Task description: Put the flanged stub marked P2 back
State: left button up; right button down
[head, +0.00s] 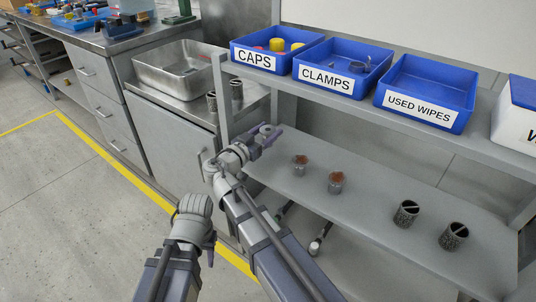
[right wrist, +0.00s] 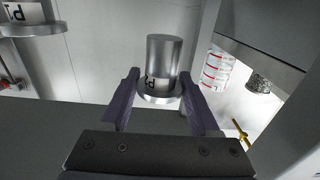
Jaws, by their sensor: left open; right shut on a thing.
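My right gripper (head: 267,137) is over the left end of the lower grey shelf, shut on a flanged stub. In the right wrist view the flanged stub (right wrist: 164,60) is a plain metal cylinder with a wide flange, held between the two purple fingers (right wrist: 157,100). Another flanged stub (right wrist: 30,28) at the top left of that view bears a label that appears upside down, seemingly P1. My left gripper (head: 208,246) is low, left of the shelf, open and empty; its far finger is hidden.
Blue bins marked CAPS (head: 255,58), CLAMPS (head: 325,77) and USED WIPES (head: 418,104) line the upper shelf. A steel basin (head: 180,80) is at left.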

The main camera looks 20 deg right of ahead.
jog(key=shift+f+b, duration=2.05)
jog(key=shift+f, duration=0.55)
jog(key=shift+f, duration=0.1)
jog(key=shift+f, duration=0.15)
jog(key=shift+c, duration=0.6)
grip_release()
